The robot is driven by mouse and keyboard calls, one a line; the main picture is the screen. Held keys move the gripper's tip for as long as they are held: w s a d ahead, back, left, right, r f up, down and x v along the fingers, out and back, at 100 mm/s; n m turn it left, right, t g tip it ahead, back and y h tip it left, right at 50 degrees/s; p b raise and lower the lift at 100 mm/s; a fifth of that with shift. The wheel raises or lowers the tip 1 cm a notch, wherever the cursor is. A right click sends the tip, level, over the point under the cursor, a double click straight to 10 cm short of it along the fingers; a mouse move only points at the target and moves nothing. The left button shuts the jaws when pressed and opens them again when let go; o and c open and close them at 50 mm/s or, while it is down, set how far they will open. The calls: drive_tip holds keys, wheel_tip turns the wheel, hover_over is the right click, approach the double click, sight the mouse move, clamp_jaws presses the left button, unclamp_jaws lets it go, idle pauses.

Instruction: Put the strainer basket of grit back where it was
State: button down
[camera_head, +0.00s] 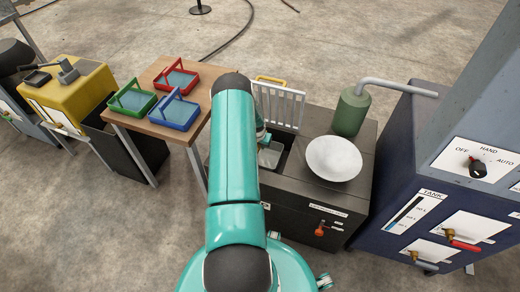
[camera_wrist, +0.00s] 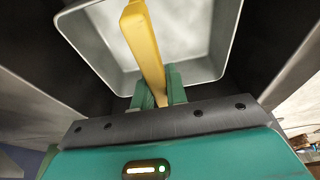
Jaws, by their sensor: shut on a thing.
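The strainer basket (camera_wrist: 215,40) is a grey metal, square-walled box with a yellow bar handle (camera_wrist: 146,45). In the wrist view my gripper (camera_wrist: 160,86) has its green fingers shut on this handle. The inside of the basket looks pale grey; I cannot tell grit from bare floor. In the head view the basket (camera_head: 270,155) shows beside my arm, at a dark opening in the top of the dark cabinet (camera_head: 310,200). My arm hides most of my gripper and part of the opening there. I cannot tell whether the basket touches the opening's sides.
A white bowl (camera_head: 334,158) and a green cylinder (camera_head: 350,112) with a pipe stand right of the opening. A white slatted rack (camera_head: 279,106) stands behind it. Red, green and blue trays lie on the wooden table (camera_head: 150,75) at left. A blue tank cabinet (camera_head: 400,180) stands right.

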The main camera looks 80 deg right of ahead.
drive_tip(key=shift+f, duration=1.4)
drive_tip(key=c, duration=1.4)
unclamp_jaws()
drive_tip(key=v, duration=1.2)
drive_tip(key=shift+w+r, duration=0.15)
drive_tip(key=shift+r, duration=0.05)
